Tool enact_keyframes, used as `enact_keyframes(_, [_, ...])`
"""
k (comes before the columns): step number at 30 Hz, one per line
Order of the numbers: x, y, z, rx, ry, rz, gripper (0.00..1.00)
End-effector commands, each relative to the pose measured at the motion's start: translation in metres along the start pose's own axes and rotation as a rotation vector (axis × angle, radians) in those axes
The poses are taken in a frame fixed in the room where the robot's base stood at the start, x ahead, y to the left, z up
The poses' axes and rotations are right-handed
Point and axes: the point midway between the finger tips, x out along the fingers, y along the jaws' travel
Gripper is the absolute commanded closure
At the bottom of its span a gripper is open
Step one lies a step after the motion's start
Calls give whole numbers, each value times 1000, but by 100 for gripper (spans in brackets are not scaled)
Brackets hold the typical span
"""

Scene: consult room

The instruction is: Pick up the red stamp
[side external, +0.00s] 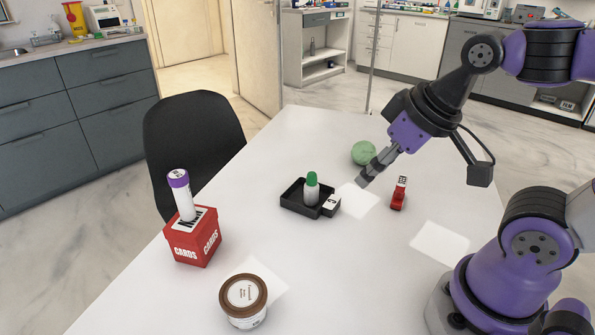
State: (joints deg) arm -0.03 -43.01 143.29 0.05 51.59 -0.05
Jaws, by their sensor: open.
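A small red stamp (398,200) with a white label on its upper part stands upright on the white table (330,265). My gripper (367,178) is low over the table to the left of the stamp and apart from it. It points down and to the left, with nothing seen in it. Its fingers are seen from the side, so the gap between them is hard to make out. The stamp is in plain view.
A green ball (363,152) sits just behind my gripper. A black tray (293,197) holds a green-capped bottle (311,191) and a small labelled block. A red cards box (193,243) with a purple-capped tube and a brown-lidded jar (243,301) stand farther left.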

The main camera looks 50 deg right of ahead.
Motion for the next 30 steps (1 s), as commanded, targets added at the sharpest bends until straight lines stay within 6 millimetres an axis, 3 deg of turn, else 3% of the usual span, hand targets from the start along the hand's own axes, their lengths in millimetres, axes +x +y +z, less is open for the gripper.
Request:
enact_keyframes(3, [0, 0, 0, 1, 0, 0, 51])
enact_keyframes(4, [0, 0, 0, 1, 0, 0, 41])
enact_keyframes(5, [0, 0, 0, 1, 0, 0, 40])
enact_keyframes(14, [0, 0, 0, 0, -1, 0, 40])
enact_keyframes(19, [21, 6, 6, -106, -80, 38, 40])
enact_keyframes(25, [79, 38, 36, -575, -369, 209, 40])
enact_keyframes(30, [101, 78, 56, -1140, -693, 392, 40])
